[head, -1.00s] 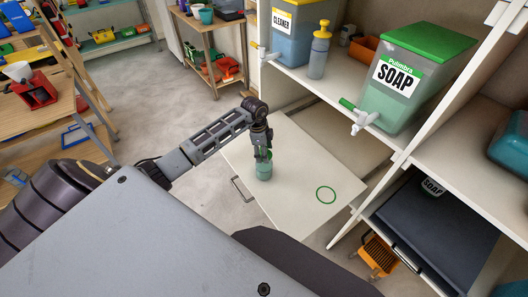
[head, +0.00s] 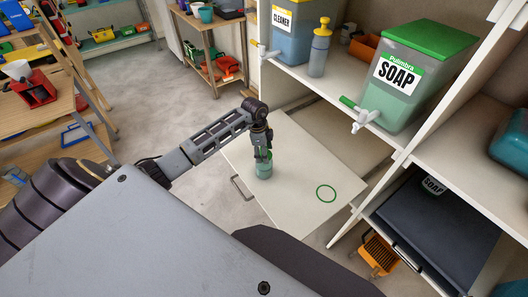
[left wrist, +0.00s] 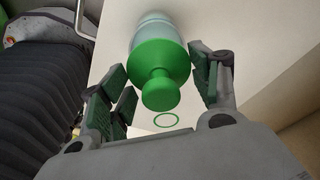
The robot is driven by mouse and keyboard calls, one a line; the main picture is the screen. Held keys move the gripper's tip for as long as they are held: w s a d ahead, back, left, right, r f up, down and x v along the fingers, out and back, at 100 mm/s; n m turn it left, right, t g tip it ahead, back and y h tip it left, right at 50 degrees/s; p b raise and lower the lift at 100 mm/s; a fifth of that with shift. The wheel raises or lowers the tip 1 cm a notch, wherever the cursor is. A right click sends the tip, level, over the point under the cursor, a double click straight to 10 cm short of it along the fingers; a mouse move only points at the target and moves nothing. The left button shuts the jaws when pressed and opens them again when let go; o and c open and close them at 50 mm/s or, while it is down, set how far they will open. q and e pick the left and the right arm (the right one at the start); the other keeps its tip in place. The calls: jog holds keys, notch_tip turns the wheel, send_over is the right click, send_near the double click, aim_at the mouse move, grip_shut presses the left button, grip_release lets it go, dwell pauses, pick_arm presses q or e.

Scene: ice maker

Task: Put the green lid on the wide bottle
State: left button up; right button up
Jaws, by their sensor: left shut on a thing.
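The wide bottle (head: 264,172), pale teal and upright, stands on the white pull-out board (head: 295,205). In the left wrist view the green lid (left wrist: 160,65), with a round knob, sits over the top of the bottle (left wrist: 153,25). I cannot tell how firmly it is seated. My left gripper (head: 263,154) reaches down over the bottle's top. My right gripper is not in view.
A green ring mark (head: 326,194) lies on bare board right of the bottle. A shelf above holds the soap dispenser (head: 400,95), the cleaner dispenser (head: 290,45) and a yellow-capped bottle (head: 319,50). A dark drawer (head: 430,225) is at lower right.

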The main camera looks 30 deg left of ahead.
pick_arm(q)
jog(key=shift+f, duration=0.1)
jog(key=o, duration=0.9)
jog(key=shift+o, duration=0.2)
notch_tip(320, 180, up, 12)
jog(key=a, duration=0.1)
jog(key=shift+s+a, duration=0.3)
jog(key=shift+s, duration=0.05)
jog(key=shift+a+f, duration=0.1)
jog(key=shift+a, duration=0.05)
dwell(0.8)
